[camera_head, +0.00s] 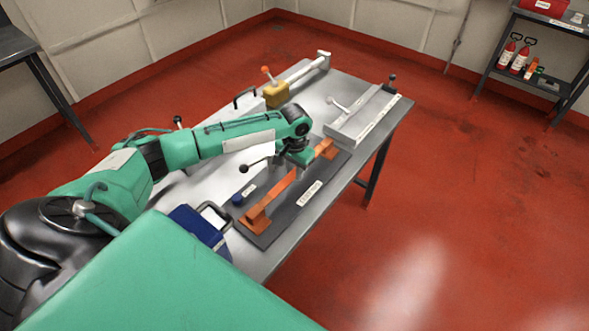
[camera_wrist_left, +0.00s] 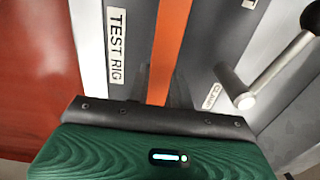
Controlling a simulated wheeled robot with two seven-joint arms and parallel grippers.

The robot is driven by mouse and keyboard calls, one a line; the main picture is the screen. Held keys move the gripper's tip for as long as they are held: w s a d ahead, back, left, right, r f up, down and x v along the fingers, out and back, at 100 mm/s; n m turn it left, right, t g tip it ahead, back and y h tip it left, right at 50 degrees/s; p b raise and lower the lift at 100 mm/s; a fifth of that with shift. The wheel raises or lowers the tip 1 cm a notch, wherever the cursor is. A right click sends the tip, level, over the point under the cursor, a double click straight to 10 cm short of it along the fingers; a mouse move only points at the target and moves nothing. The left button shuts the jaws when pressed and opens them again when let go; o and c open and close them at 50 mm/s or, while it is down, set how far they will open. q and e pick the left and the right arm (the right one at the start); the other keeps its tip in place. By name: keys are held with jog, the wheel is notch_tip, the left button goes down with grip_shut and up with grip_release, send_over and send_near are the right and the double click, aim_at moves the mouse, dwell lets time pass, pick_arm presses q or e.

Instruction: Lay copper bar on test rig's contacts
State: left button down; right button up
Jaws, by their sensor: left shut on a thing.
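The copper bar (camera_head: 279,188) lies lengthwise along the test rig (camera_head: 290,213), a dark grey plate with a label. Its near end is at the near copper contact (camera_head: 256,219); the far copper contact (camera_head: 327,148) shows past my left gripper (camera_head: 299,162). The left gripper points down over the bar and is shut on it. In the left wrist view the bar (camera_wrist_left: 172,42) runs up from between the fingertips (camera_wrist_left: 164,88), beside the TEST RIG label. I cannot tell whether the bar touches both contacts, because the gripper hides its far part. My right gripper is not in view.
A lever with a dark knob (camera_head: 244,169) stands left of the rig; its handle also shows in the wrist view (camera_wrist_left: 262,78). A blue container (camera_head: 198,226) is at the near end. A yellow block (camera_head: 276,95) and a grey fixture (camera_head: 362,117) stand farther back.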

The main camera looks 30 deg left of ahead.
pick_arm(q)
jog(key=c, duration=1.2)
grip_release()
jog(key=shift+f, duration=0.1)
jog(key=shift+c, duration=0.2)
notch_tip(320, 180, up, 12)
jog(key=b, duration=0.1)
jog(key=shift+w, duration=0.1)
